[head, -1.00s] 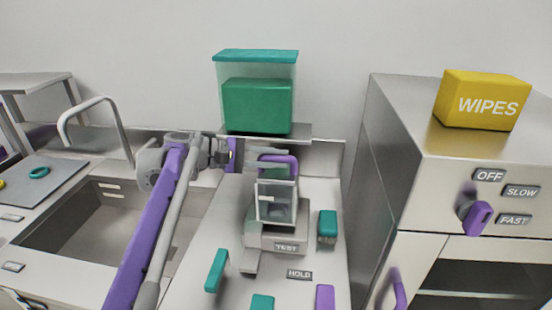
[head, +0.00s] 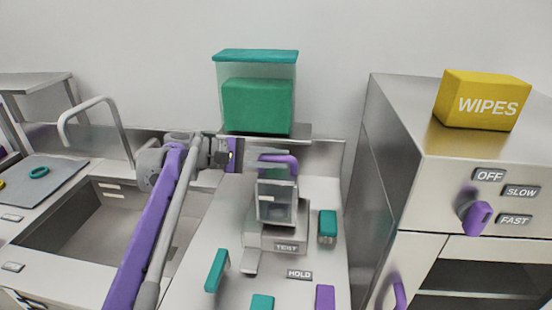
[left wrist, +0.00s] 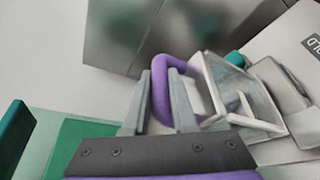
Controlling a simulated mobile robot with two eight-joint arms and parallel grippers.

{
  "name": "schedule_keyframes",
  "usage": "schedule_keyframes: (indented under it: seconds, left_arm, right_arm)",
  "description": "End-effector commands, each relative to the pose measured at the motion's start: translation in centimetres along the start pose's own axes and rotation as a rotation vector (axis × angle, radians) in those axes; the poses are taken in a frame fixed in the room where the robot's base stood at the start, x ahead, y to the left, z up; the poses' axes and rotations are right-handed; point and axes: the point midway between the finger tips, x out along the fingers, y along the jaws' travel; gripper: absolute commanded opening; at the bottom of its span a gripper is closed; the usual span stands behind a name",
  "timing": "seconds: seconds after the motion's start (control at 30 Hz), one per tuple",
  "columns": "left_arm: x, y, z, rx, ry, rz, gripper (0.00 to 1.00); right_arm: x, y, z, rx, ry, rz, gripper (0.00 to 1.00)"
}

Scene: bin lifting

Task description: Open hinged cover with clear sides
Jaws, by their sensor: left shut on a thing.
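The hinged cover (head: 277,221) is a small pale-framed box with clear sides, on a grey unit marked TEST (head: 285,247). A purple loop handle (head: 290,160) rises at its back. In the left wrist view the handle (left wrist: 160,72) passes between the fingers, and the cover's frame (left wrist: 207,78) is just to the right. My left gripper (head: 266,168) reaches in from the left and is shut on the handle. It also shows in the left wrist view (left wrist: 160,104). I cannot tell how far the cover is raised. My right gripper is not in view.
A clear bin with a green block (head: 258,105) stands on a shelf behind. A steel cabinet (head: 400,130) with a yellow WIPES box (head: 482,101) is at right. A sink (head: 80,225) is at left. Teal blocks (head: 327,226) and a HOLD label (head: 299,274) are near the unit.

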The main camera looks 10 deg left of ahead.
Motion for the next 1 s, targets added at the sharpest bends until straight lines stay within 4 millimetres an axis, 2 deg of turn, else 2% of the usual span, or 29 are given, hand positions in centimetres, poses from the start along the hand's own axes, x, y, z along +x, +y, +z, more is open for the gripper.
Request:
schedule_keyframes:
  seconds: [0.17,0.37,0.57,0.83,1.0]
  left_arm:
    - [0.0,0.1,0.0,-0.003,0.000,-0.003,0.00]
    - [0.1,1.4,-0.3,-0.049,0.000,-0.021,0.00]
    - [0.5,4.2,-1.4,-0.158,0.001,-0.066,0.00]
    - [1.6,7.7,-4.0,-0.343,0.000,-0.142,0.00]
    - [2.3,8.9,-5.6,-0.340,0.000,-0.139,0.00]
  right_arm:
    - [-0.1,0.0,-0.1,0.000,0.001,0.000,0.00]
    - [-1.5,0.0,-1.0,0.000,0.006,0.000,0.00]
    - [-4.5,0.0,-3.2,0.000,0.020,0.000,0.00]
    - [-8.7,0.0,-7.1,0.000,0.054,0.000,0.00]
    - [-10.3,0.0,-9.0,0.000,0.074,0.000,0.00]
